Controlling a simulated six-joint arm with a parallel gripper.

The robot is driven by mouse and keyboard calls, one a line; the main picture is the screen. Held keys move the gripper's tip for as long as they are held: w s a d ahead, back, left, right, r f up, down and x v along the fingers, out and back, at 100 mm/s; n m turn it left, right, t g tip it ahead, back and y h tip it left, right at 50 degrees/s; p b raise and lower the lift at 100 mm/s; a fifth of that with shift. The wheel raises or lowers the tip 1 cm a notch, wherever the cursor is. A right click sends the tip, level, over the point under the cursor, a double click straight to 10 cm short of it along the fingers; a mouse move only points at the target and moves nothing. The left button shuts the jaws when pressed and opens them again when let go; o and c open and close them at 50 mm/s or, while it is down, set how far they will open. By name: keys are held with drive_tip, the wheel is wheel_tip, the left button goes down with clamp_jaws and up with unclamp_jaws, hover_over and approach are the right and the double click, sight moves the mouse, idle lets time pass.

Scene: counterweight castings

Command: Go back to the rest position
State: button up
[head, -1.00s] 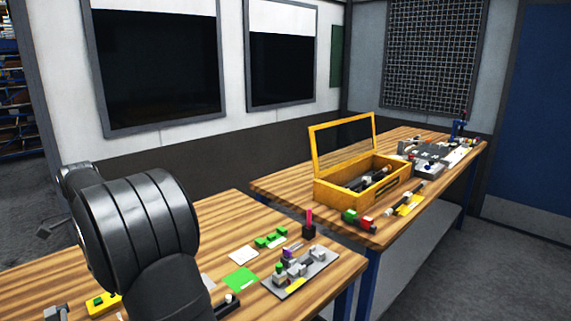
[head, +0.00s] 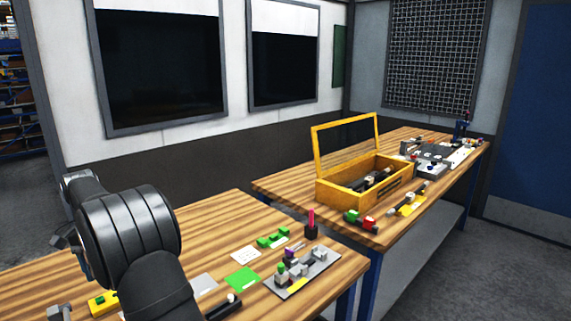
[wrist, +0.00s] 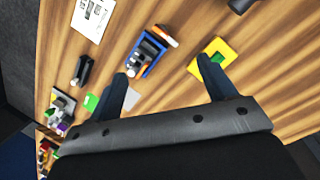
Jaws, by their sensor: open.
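My gripper (wrist: 165,90) shows in the wrist view with its two dark blue fingers spread apart and nothing between them. It hangs above the wooden bench, with the bench top well below the fingertips. In the head view my arm stands at the lower left, and the gripper is mostly hidden behind it. A blue tray (wrist: 147,57) with grey parts lies beyond the left finger. A yellow block (wrist: 222,48) with a green piece lies beyond the right finger; it also shows in the head view (head: 103,304).
A grey plate of castings (head: 303,273), a green card (head: 242,279) and a pink-topped dark holder (head: 311,225) lie on the near bench. An open yellow box (head: 345,193) stands on the far bench. A white printed sheet (wrist: 92,18) lies near the bench edge.

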drive_tip(key=shift+w+a+f+n, duration=0.1)
drive_tip(key=shift+f+n, duration=0.15)
drive_tip(key=shift+n, duration=0.45)
drive_tip(key=shift+w+a+f+n, duration=0.1)
drive_tip(key=shift+f+n, duration=0.1)
drive_tip(key=shift+n, duration=0.5)
drive_tip(key=o, duration=0.5)
drive_tip(key=w+d+r+n+t+y, duration=0.2)
drive_tip(key=d+r+n, duration=0.3)
drive_tip(key=d, duration=0.3)
wheel_tip(320, 180, down, 10)
drive_tip(key=shift+r, duration=0.25)
drive_tip(key=shift+r, duration=0.1)
wheel_tip(320, 180, up, 10)
drive_tip(key=shift+f, duration=0.1)
